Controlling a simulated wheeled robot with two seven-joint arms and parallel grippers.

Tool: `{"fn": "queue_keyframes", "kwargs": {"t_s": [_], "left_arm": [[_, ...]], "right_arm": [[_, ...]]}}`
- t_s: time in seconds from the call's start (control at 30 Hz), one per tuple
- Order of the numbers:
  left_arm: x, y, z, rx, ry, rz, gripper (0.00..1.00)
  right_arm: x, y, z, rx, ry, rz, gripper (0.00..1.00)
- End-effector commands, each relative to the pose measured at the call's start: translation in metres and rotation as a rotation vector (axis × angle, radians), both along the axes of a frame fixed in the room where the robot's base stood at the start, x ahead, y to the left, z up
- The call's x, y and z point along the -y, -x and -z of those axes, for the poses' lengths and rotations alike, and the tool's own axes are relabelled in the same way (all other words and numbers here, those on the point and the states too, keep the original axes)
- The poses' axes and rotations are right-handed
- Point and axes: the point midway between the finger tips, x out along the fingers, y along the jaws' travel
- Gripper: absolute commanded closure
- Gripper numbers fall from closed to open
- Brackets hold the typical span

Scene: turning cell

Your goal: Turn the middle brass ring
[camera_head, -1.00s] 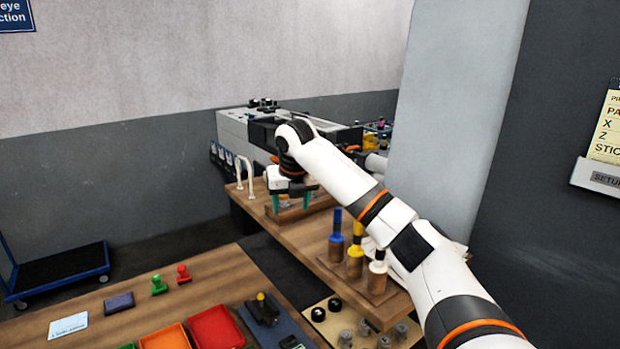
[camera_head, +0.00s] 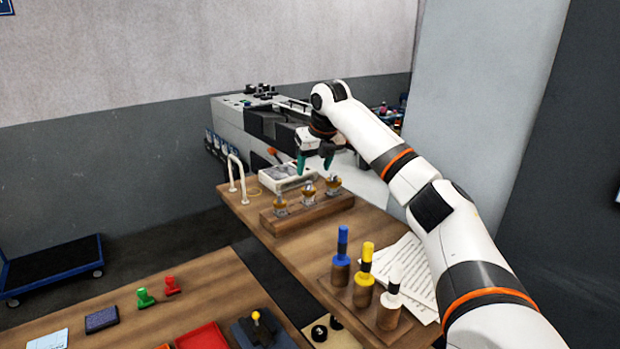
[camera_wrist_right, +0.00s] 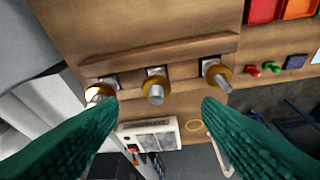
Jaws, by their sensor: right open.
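Three brass rings on metal posts stand in a row along a wooden block (camera_head: 290,219) on the bench. The middle brass ring (camera_head: 309,199) is between the left ring (camera_head: 280,206) and the right ring (camera_head: 333,187). In the right wrist view the middle ring (camera_wrist_right: 155,84) sits around its post, between the two fingers. My right gripper (camera_head: 314,165) is open and empty above the row, its green fingers apart and pointing down. In the right wrist view the open fingers (camera_wrist_right: 160,115) touch no ring. My left gripper is not in view.
Blue, yellow and white-topped tools (camera_head: 364,279) stand in a wooden holder nearer me, beside paper sheets (camera_head: 408,270). A white hoop handle (camera_head: 237,178) rises at the bench's left edge. A grey-topped box (camera_head: 287,177) lies behind the row.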

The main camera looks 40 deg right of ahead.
Motion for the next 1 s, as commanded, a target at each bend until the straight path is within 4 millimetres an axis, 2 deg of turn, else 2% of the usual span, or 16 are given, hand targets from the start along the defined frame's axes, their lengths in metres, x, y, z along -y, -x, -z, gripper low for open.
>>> {"fn": "queue_keyframes", "kwargs": {"t_s": [0.07,0.17,0.27,0.4,0.53,0.77,0.87,1.0], "left_arm": [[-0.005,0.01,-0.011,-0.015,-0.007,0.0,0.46],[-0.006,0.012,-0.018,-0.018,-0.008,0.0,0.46],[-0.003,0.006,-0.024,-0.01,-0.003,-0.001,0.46],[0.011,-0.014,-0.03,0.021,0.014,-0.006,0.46],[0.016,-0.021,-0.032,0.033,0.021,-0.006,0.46],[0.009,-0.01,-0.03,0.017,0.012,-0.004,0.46],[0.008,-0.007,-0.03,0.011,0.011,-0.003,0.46],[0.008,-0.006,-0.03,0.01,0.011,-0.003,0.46]], "right_arm": [[0.002,-0.006,0.014,-0.007,-0.002,0.002,0.41],[0.005,-0.013,0.031,-0.006,-0.002,0.002,0.41],[0.007,-0.018,0.046,-0.005,-0.001,0.002,0.41],[0.008,-0.024,0.06,-0.003,0.0,0.001,0.41],[0.009,-0.026,0.066,-0.001,-0.001,0.001,0.41],[0.009,-0.027,0.067,0.0,0.0,0.001,0.41],[0.009,-0.027,0.067,0.0,0.0,0.001,0.54],[0.009,-0.027,0.067,0.0,0.0,0.001,0.77]]}}
